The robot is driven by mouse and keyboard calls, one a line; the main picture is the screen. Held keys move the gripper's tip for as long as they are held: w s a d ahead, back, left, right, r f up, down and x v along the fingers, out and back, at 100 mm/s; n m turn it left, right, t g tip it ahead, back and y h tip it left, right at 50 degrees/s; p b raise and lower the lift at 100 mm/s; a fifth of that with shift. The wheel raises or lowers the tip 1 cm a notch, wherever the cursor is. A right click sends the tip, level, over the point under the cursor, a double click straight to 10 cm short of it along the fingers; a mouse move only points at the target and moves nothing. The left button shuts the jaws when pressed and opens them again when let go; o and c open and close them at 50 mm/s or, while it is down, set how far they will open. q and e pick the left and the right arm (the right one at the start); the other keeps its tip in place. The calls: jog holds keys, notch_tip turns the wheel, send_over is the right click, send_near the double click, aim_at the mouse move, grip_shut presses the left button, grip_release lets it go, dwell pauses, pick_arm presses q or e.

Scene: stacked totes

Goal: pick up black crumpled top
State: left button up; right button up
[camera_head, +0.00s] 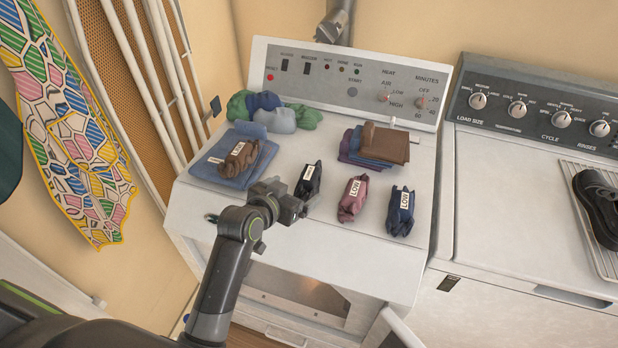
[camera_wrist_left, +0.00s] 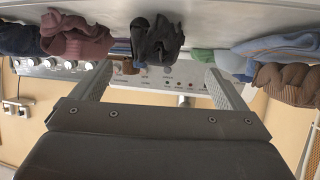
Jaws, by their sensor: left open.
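The black crumpled top (camera_head: 308,181) lies in a small bundle with a white label on the white dryer top. In the left wrist view, which is upside down, the black top (camera_wrist_left: 157,40) shows near the upper middle, beyond the fingers. My left gripper (camera_head: 299,205) is just in front of the black top in the head view, low over the dryer's front part. Its fingers (camera_wrist_left: 160,70) are spread in the wrist view with no cloth held between them. My right gripper is not in view.
A mauve bundle (camera_head: 352,199) and a navy bundle (camera_head: 400,211) lie to the right. A brown bundle (camera_head: 239,158) rests on folded blue cloth (camera_head: 210,172) to the left. Folded clothes (camera_head: 384,144) and a green-grey pile (camera_head: 273,112) lie behind. The washer (camera_head: 510,190) stands right.

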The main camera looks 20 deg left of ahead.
aim_at(300, 185)
pick_arm(q)
jog(key=shift+x, duration=0.85)
jog(key=shift+w+d+p, duration=0.15)
jog(key=shift+w+p, duration=0.2)
jog(key=shift+w, duration=0.05)
jog(key=p+x, duration=0.1)
jog(key=x, duration=0.2)
jog(key=shift+w+f, duration=0.35)
jog(key=shift+w, duration=0.25)
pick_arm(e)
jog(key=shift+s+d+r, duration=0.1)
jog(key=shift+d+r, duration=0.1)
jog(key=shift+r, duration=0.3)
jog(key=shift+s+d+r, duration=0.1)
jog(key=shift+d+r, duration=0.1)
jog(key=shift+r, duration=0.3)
pick_arm(q)
jog(key=shift+c, duration=0.4)
jog(key=c, duration=1.1)
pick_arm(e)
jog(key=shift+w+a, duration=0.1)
pick_arm(q)
jog(key=shift+o, duration=0.2)
